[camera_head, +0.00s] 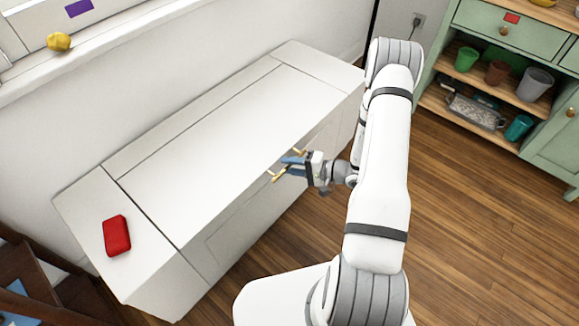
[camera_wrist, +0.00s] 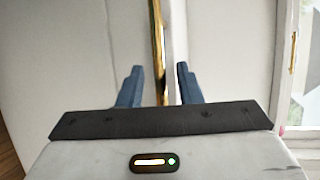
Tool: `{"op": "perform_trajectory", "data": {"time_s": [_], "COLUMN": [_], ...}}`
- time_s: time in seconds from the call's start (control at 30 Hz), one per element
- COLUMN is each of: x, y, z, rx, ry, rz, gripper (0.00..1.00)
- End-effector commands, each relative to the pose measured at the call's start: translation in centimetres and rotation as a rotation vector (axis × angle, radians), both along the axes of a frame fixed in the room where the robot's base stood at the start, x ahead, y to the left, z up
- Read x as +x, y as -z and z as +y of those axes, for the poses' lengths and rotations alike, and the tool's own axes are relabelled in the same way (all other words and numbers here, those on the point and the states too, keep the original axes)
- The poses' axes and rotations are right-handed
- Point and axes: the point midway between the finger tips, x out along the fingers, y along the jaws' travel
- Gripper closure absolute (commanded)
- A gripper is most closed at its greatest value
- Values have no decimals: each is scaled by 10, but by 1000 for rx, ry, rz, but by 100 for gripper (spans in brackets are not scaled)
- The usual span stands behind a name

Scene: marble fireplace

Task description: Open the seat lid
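The white bench has a long, flat seat lid (camera_head: 235,120) that lies closed, with dark seams at its ends and back. A gold handle (camera_head: 275,176) shows at the lid's front edge, partly hidden by my gripper. My gripper (camera_head: 290,161) is at that front edge, its blue fingers across the handle. In the wrist view, the open fingers (camera_wrist: 158,72) stand on either side of the gold bar (camera_wrist: 157,40), with a gap on both sides. Whether the fingertips touch the lid or the front panel is hard to tell.
A red object (camera_head: 117,236) lies on the bench's left end, beside the lid. A yellow lump (camera_head: 59,41) sits on the windowsill above. A green cabinet (camera_head: 510,40) with cups stands at right. Wooden floor (camera_head: 460,215) is clear between bench and cabinet. Dark wooden steps (camera_head: 45,290) are at lower left.

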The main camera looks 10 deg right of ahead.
Motion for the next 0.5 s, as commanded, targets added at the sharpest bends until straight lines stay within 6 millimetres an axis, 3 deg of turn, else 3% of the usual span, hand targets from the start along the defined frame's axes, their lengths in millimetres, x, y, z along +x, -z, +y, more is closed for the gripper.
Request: {"op": "perform_trajectory", "data": {"time_s": [0.33,0.5], "x": [3,2], "y": [0,0], "z": [4,4], "rx": [0,0], "ry": [0,0], "rz": [0,0], "gripper": [69,83]}}
